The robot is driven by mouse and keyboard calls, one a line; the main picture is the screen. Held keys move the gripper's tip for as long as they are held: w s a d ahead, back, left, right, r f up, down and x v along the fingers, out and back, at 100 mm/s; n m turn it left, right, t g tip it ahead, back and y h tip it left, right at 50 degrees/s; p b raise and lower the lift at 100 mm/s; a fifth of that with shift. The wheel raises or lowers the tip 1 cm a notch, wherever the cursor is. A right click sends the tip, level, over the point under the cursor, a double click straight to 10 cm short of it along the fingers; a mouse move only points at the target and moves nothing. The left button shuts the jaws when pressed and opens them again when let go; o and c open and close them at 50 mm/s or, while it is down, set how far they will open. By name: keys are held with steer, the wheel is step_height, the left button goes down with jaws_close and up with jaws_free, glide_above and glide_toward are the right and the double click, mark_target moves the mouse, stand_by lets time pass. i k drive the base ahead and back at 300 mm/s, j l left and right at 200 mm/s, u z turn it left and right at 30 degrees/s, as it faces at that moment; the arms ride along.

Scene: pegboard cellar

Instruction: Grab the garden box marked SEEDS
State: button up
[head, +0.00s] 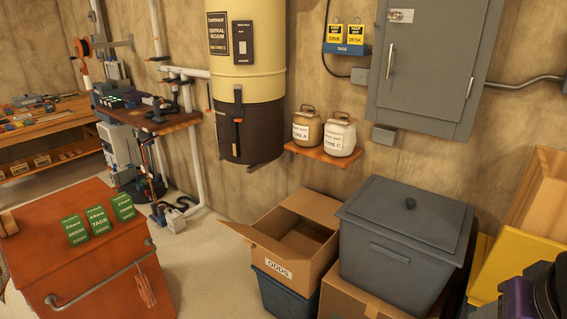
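Three green boxes stand in a slanted row on the top of an orange-red cabinet (105,262) at the lower left. The left one reads SEEDS (75,230). The middle one reads TAGS (98,221), and the label on the right green box (123,207) is too small to read surely. The SEEDS box is upright, beside the TAGS box, with nothing on it. A dark and purple part at the lower right corner looks like my arm. My gripper's fingers do not show.
An open carton marked ODDS (322,232) and a grey lidded bin (385,260) fill the lower middle and right. Bare floor (205,265) lies between cabinet and carton. A workbench (170,122) stands behind.

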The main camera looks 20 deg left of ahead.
mark_target(76, 229)
steer(key=u, duration=1.6)
steer(key=l+u, duration=0.15)
steer(key=u, duration=0.25)
steer(key=k+u, duration=0.1)
steer(key=u, duration=0.3)
steer(key=i+j+z, duration=0.4)
steer(key=i+j, duration=1.2)
